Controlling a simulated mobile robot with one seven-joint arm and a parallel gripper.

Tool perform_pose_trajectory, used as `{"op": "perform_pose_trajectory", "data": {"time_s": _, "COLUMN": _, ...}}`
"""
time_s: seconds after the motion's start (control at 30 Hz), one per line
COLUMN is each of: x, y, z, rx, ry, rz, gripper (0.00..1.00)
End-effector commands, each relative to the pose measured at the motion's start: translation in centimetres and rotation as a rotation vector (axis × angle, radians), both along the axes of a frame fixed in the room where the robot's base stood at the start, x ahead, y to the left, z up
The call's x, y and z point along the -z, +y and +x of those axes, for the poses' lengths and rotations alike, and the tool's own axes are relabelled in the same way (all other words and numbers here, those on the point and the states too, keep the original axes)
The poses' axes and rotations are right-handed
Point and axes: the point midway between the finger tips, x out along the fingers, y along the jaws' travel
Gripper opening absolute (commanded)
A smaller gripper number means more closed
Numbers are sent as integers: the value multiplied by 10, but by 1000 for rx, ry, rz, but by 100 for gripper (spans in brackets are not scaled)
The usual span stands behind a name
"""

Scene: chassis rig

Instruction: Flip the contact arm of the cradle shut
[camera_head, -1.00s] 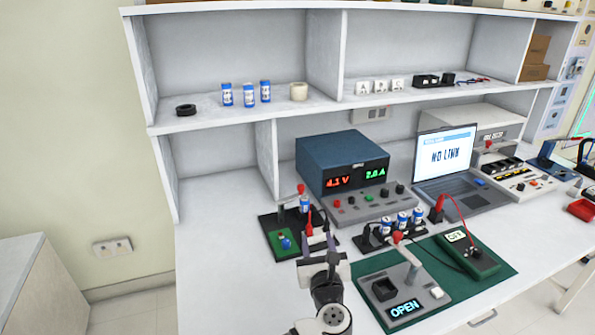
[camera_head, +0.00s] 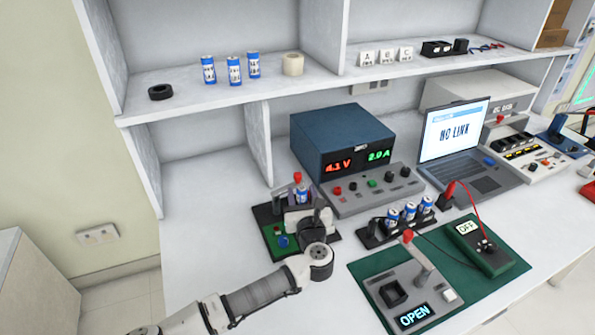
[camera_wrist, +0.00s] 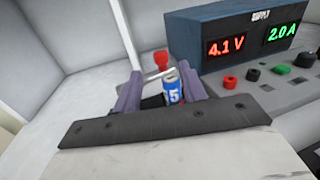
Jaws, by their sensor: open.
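The cradle (camera_head: 264,213) is a dark base at the left of the bench, with a blue-and-white cell (camera_head: 302,192) standing in it. Its contact arm ends in a red knob (camera_head: 297,177); in the wrist view the red knob (camera_wrist: 160,58) stands above and behind the cell (camera_wrist: 171,90), with a pale bar beside the cell. My gripper (camera_wrist: 158,84) is open, its two purple fingers on either side of the cell and bar in that view. Contact cannot be told. In the head view my gripper (camera_head: 299,211) hides part of the cradle.
A blue supply (camera_head: 340,140) stands close behind. A rack with several cells (camera_head: 393,216) is to the right. A grey fixture (camera_head: 415,285) reading OPEN, with its own red-knobbed lever, and a meter (camera_head: 478,247) are on a green mat. The front left bench is clear.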

Motion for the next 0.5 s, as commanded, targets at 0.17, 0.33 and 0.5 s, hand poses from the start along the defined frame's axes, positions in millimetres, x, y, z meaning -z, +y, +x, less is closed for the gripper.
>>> {"op": "perform_pose_trajectory", "data": {"time_s": 0.17, "x": -2, "y": 5, "z": 38, "rx": -1, "ry": 1, "rz": 4, "gripper": 42}}
{"op": "perform_pose_trajectory", "data": {"time_s": 0.33, "x": -2, "y": 9, "z": 64, "rx": 1, "ry": 0, "rz": 3, "gripper": 42}}
{"op": "perform_pose_trajectory", "data": {"time_s": 0.5, "x": 0, "y": 11, "z": 77, "rx": 1, "ry": 0, "rz": 1, "gripper": 42}}
